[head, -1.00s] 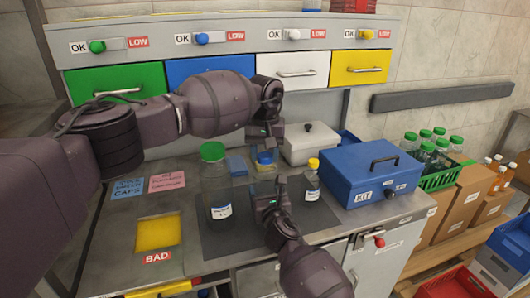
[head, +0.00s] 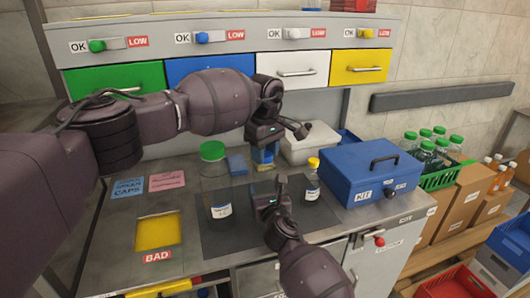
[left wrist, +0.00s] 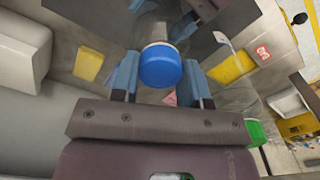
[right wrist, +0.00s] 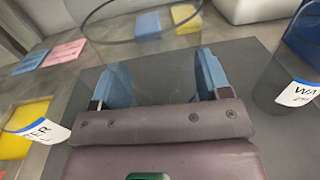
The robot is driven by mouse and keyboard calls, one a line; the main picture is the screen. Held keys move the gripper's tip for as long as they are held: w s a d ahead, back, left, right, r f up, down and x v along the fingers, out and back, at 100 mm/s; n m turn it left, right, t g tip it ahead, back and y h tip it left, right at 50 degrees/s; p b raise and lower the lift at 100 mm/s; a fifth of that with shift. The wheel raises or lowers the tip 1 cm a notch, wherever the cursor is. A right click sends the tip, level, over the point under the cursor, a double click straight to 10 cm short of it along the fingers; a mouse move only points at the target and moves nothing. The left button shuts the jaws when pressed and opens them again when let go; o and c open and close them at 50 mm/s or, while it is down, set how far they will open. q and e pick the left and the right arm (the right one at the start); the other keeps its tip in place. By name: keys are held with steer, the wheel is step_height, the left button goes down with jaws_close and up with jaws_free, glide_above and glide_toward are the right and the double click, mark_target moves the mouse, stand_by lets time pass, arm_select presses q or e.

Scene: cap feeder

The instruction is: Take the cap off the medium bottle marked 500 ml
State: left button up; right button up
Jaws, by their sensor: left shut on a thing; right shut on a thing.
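The medium bottle's blue cap (left wrist: 160,65) sits between the blue fingers of my left gripper (head: 264,153), which is shut on it from above. My right gripper (head: 269,186) is shut on the clear bottle body (right wrist: 155,72) lower down. The bottle stands upright on the dark mat (head: 235,237). It is mostly hidden by my grippers in the head view, and its 500 ml mark cannot be read. Whether the cap is loose on the neck cannot be told.
A large green-capped bottle (head: 217,203) stands to the left and a small yellow-capped bottle (head: 312,186) close to the right. A blue kit box (head: 362,184) is further right. The yellow BAD opening (head: 157,232) is at the left. Sponges (right wrist: 148,25) lie behind.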

arm_select(q)
steer(key=n, duration=0.5)
steer(key=shift+n, duration=0.3)
steer(key=n, duration=2.1)
steer(key=shift+r+n, duration=0.1)
steer(key=shift+n, duration=0.2)
steer(key=n, duration=0.5)
steer(key=shift+n, duration=0.3)
steer(key=n, duration=1.1)
steer(key=shift+n, duration=0.4)
